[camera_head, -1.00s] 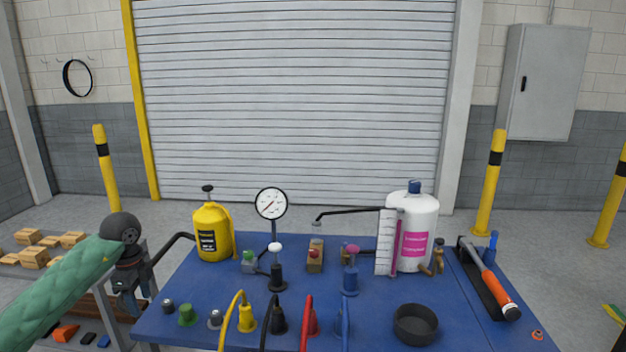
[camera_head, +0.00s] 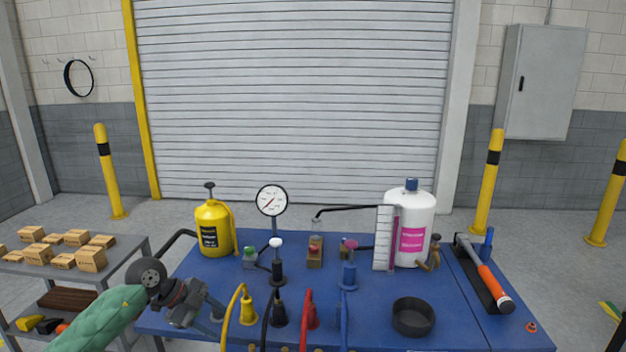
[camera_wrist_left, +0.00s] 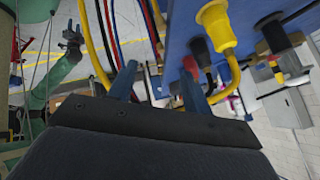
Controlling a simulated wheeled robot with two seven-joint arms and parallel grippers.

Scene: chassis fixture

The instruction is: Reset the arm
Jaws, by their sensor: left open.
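My left gripper (camera_head: 205,308) is open and empty at the left front edge of the blue bench (camera_head: 375,325). In the left wrist view its two blue-grey fingers (camera_wrist_left: 158,88) are spread, with nothing held between them. Yellow, red, blue and black hoses pass beyond the fingers, and a yellow connector (camera_wrist_left: 216,28) is to their right. My right arm does not show in the head view. A green arm with a dark gripper (camera_wrist_left: 72,40) at the upper left of the left wrist view looks like mine; its jaws are too small to judge.
A grey shelf with boxes (camera_head: 90,260) is at the left. Coloured hoses rise at the front edge.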

